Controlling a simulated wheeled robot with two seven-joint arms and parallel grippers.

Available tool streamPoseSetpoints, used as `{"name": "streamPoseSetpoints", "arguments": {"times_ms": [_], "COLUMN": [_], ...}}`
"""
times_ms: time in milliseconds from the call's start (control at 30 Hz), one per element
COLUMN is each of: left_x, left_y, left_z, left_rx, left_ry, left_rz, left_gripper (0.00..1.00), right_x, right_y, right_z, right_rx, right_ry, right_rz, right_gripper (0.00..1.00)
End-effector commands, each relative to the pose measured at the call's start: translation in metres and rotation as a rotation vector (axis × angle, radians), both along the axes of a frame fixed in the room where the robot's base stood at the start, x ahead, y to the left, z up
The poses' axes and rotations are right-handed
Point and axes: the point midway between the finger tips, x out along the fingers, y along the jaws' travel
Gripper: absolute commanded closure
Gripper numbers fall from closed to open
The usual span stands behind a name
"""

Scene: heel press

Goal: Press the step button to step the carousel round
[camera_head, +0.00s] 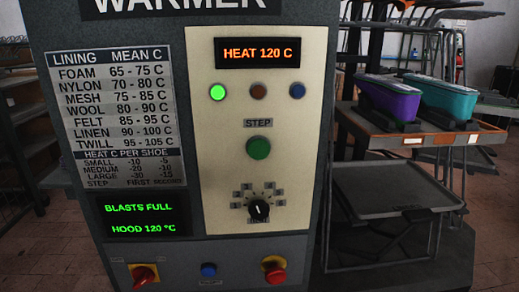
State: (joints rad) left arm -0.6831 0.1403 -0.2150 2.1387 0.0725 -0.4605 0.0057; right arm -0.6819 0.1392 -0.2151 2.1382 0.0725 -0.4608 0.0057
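The green step button (258,147) sits on the cream panel (227,190) of the grey warmer cabinet, under a label reading STEP. Above it are a lit green lamp (217,91), a dim brown lamp (258,91) and a blue lamp (297,91). The top display (258,53) reads HEAT 120 C. A black dial (259,210) is below the button. The lower left display (140,216) reads BLASTS FULL and HOOD 120 °C. No carousel can be made out for certain. Neither of my grippers is in view.
Low on the cabinet are a red switch on yellow (144,275), a blue button (209,270) and a red knob on yellow (275,272). A grey tray (395,191) is below.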

Motion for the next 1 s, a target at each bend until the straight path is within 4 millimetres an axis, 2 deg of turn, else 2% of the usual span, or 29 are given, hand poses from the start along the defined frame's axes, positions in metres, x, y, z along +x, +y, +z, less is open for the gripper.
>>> {"name": "streamPoseSetpoints", "arguments": {"times_ms": [33,100,133,1000], "left_x": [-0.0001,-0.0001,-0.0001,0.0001], "left_y": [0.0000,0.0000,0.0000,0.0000], "left_z": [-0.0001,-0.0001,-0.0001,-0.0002], "left_rx": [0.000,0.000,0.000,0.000], "left_ry": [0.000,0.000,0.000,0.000], "left_rz": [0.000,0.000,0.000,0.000], "left_gripper": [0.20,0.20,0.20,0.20], "right_x": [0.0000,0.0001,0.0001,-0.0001], "right_y": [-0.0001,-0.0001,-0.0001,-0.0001], "right_z": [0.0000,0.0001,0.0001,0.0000], "right_rx": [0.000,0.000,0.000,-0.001], "right_ry": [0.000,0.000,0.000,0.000], "right_rz": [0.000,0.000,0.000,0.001], "right_gripper": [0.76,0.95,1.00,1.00]}}
